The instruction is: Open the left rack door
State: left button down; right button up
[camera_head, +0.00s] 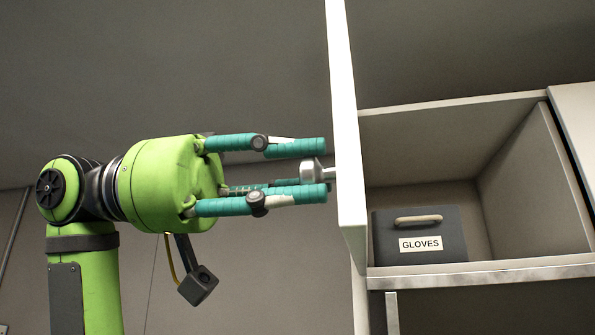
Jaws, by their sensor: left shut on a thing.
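The left rack door (347,130) is a tall white panel, swung out from the rack and seen almost edge-on. Its metal handle (314,173) is on the door's left side. My left gripper (309,169), a green hand with teal fingers, comes in from the left and is shut on this handle, with fingers above and below it. The fingers partly hide the handle. My right gripper is not in view.
Right of the door, the rack compartment (510,267) stands open. In it sits a dark box labelled GLOVES (421,250) with a tan handle. Another door or panel (576,130) shows at the right edge. Left of the door is free space before a grey wall.

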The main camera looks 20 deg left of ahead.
pick_arm(q)
jog(key=shift+r, duration=0.4)
jog(key=c, duration=1)
grip_release()
jog(key=shift+w+d+f, duration=0.1)
jog(key=shift+f, duration=0.05)
jog(key=s+a, duration=0.2)
jog(key=a, duration=0.9)
jog(key=shift+a, duration=0.4)
